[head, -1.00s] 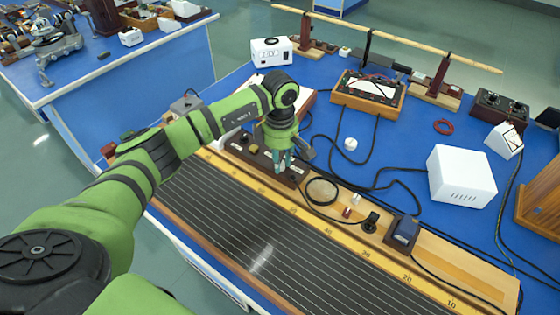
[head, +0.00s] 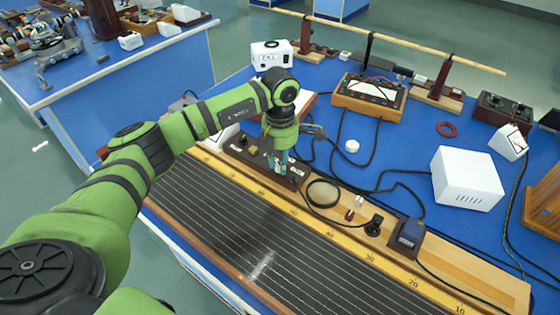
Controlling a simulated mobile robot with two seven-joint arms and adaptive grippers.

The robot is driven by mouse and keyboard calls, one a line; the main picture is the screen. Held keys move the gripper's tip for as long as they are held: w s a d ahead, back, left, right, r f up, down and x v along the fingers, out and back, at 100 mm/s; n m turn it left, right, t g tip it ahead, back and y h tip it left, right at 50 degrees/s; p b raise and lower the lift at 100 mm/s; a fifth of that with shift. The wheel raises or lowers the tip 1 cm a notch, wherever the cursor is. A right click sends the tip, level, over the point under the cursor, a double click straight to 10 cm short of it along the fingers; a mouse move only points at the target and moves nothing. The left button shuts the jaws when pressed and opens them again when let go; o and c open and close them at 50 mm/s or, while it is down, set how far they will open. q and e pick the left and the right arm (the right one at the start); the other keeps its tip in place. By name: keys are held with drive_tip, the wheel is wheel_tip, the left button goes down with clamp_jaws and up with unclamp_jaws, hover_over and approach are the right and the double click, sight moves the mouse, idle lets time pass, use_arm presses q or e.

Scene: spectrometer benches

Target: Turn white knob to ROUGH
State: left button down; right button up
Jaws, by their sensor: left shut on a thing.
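A dark brown switch box (head: 240,150) with pale labels lies along the back edge of the long ruled board. My left gripper (head: 279,170) points down at the right part of this box, with its fingertips at the top face. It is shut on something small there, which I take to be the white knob. The fingers hide the knob, so its pointer and the ROUGH mark cannot be read. My right gripper is not in view.
The ruled board (head: 240,225) with a yellow scale lies in front. A coiled black cable (head: 323,193), a black plug (head: 374,226) and a blue-topped block (head: 408,236) lie to the right. A white box (head: 467,178) and a meter (head: 369,95) stand farther back.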

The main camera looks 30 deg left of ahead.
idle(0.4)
use_arm(q)
drive_tip(key=c, duration=1)
unclamp_jaws()
wheel_tip(320, 180, up, 12)
